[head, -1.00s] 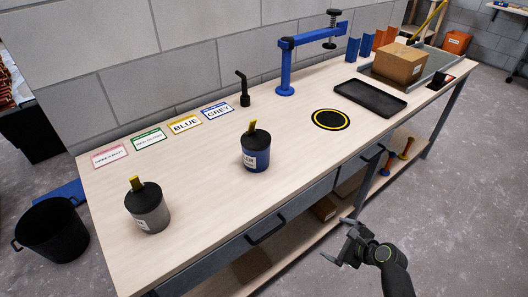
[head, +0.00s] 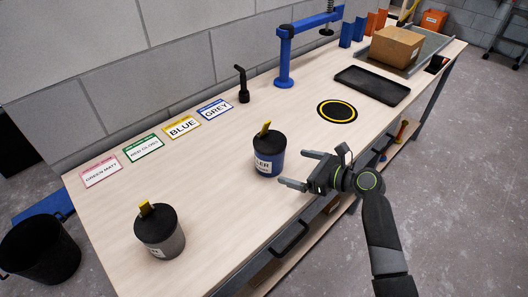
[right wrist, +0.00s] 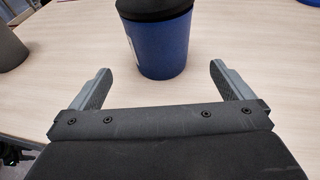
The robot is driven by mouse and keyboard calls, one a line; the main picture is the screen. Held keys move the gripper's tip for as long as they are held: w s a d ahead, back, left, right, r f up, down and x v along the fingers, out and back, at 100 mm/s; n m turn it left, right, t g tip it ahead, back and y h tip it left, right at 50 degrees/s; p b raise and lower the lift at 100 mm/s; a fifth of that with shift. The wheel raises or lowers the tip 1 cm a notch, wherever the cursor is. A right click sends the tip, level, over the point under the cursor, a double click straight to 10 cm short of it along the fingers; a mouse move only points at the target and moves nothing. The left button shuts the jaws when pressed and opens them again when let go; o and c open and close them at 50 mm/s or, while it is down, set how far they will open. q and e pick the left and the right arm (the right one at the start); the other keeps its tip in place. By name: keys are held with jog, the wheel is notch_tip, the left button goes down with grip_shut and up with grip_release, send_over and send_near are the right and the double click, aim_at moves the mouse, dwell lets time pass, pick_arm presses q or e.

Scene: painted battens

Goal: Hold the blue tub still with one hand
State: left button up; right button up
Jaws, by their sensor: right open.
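The blue tub (head: 268,162) stands upright on the bench, with a black lid, a white label and a yellow piece sticking up from the lid. It also shows in the right wrist view (right wrist: 162,45), just beyond and between the fingertips. My right gripper (head: 298,169) is open and empty, to the right of the tub in the head view. Its fingers point at the tub, with a small gap of bare bench before it. In the wrist view the gripper's two fingers (right wrist: 161,82) are spread wider than the tub. My left gripper is not in view.
A grey tub (head: 165,240) with a black lid stands near the front left. Label cards (head: 182,127) lie along the wall side. A black stand (head: 243,88), a blue post (head: 284,65), a yellow-ringed black disc (head: 337,111), a black tray (head: 372,86) and a cardboard box (head: 397,45) stand farther back.

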aim_at(282, 163)
jog(key=b+x, duration=0.1)
jog(key=x, duration=0.1)
jog(key=b+x, duration=0.2)
jog(key=shift+d+f, duration=0.1)
jog(key=shift+f, duration=0.2)
jog(key=x, duration=0.3)
jog(key=shift+r+b, duration=0.25)
jog(key=shift+b, duration=0.05)
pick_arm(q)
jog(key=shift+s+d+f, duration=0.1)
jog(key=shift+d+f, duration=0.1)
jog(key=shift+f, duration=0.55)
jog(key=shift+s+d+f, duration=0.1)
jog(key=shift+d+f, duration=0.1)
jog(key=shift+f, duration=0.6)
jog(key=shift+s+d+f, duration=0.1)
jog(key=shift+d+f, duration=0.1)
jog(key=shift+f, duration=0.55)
pick_arm(e)
jog(key=shift+x, duration=1.15)
jog(key=c, duration=0.7)
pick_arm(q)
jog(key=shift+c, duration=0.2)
pick_arm(e)
jog(key=shift+c, duration=0.2)
